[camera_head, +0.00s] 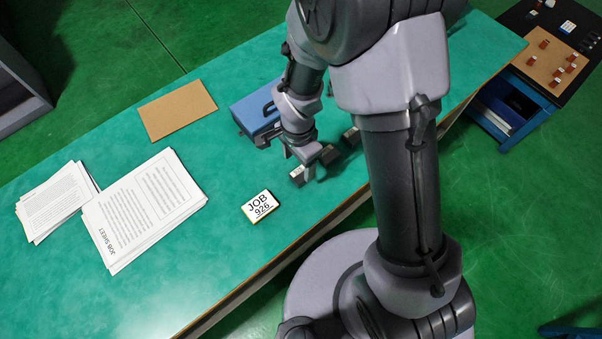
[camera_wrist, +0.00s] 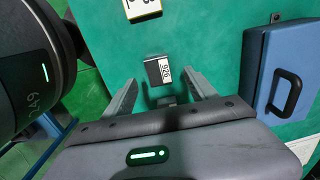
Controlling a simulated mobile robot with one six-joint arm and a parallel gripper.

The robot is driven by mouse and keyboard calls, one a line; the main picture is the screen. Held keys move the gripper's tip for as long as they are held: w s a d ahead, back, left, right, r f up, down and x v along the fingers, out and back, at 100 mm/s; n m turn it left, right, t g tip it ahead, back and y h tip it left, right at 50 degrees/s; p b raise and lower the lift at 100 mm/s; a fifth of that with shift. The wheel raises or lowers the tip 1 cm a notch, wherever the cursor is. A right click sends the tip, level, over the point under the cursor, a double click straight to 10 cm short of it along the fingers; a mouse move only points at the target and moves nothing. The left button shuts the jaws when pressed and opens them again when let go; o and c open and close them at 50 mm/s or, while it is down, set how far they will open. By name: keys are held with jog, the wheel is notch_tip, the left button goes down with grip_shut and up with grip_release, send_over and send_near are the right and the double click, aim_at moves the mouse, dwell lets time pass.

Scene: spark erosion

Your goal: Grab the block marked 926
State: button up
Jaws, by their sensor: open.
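A dark block (camera_wrist: 153,72) with a white label on its right side lies on the green table in the wrist view. The small, turned label appears to read 926. My gripper (camera_wrist: 161,81) is open, its two fingers apart with the block showing between and just beyond their tips. I cannot tell whether they touch it. In the head view my gripper (camera_head: 299,160) is low over the table, with a dark grey block (camera_head: 297,176) beside its fingers, partly hidden. A yellow-edged plate (camera_head: 262,206) marked JOB 926 lies to the lower left.
More dark blocks (camera_head: 351,137) lie right of my gripper. A blue case (camera_head: 257,111) with a handle stands just behind it. A brown sheet (camera_head: 177,109) and job sheets (camera_head: 146,211) lie to the left. The table between the sheets and the plate is clear.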

aim_at(301, 174)
jog(key=f+b, duration=0.1)
jog(key=f, duration=0.3)
jog(key=f+b, duration=0.1)
jog(key=f, duration=0.1)
jog(key=shift+d+b, duration=0.3)
jog(key=shift+d, duration=0.05)
jog(key=shift+r, duration=0.15)
grip_shut()
